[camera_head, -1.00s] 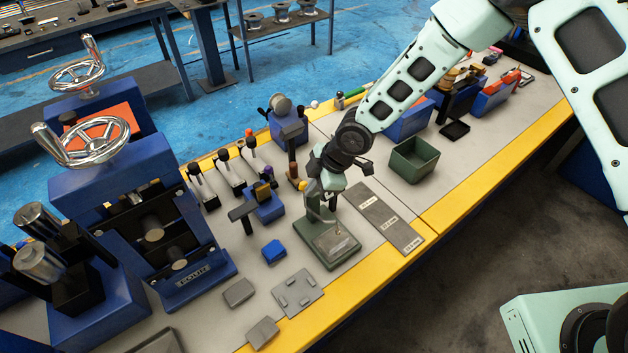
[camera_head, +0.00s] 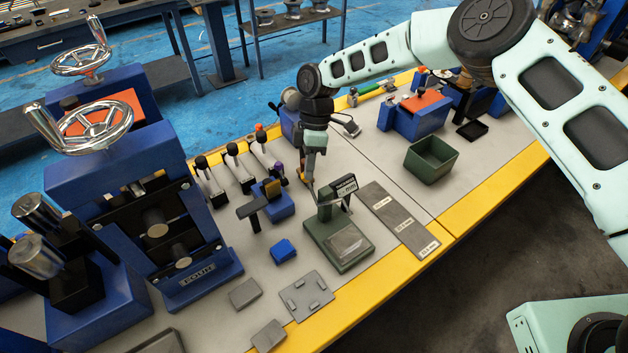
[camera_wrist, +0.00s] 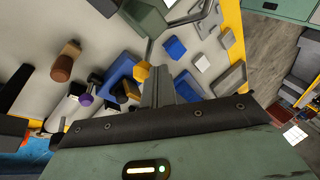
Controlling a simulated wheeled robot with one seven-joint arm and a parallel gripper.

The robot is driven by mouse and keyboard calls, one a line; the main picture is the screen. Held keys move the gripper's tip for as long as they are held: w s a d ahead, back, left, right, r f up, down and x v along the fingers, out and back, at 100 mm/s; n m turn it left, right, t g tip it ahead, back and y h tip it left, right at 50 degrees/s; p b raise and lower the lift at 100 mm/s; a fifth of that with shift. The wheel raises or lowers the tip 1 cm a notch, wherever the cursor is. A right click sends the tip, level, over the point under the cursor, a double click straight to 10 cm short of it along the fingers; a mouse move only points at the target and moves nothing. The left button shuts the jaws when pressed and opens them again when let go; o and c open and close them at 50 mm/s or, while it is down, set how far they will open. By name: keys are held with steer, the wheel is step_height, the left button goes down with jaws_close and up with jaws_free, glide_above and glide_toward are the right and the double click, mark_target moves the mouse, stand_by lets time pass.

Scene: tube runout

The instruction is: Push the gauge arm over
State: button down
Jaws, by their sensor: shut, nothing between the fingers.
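The gauge (camera_head: 340,238) stands on the bench with a green base, a grey plate on it and an upright post with a black label head. A thin pale arm (camera_head: 332,203) shows beside the post; its exact angle is hard to tell. My gripper (camera_head: 312,196) points down just behind and left of the post, close to the arm; I cannot tell whether they touch. In the wrist view my gripper's fingers (camera_wrist: 157,88) are together and empty. Part of the green gauge (camera_wrist: 145,16) shows at the top there, cut off by the frame.
A blue block with a yellow piece (camera_head: 274,202) and a black T-shaped tool (camera_head: 252,209) stand left of the gauge. A small blue block (camera_head: 283,251) lies in front. A grey strip (camera_head: 398,220) and a green bin (camera_head: 431,158) are to the right. Levers (camera_head: 234,165) stand behind left.

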steer(key=shift+w+a+f+b, duration=0.4)
steer(key=shift+w+b, duration=0.2)
steer(key=shift+b, duration=0.4)
steer(key=shift+w+b, duration=0.15)
steer(key=shift+b, duration=0.15)
steer(key=shift+w+a, duration=0.1)
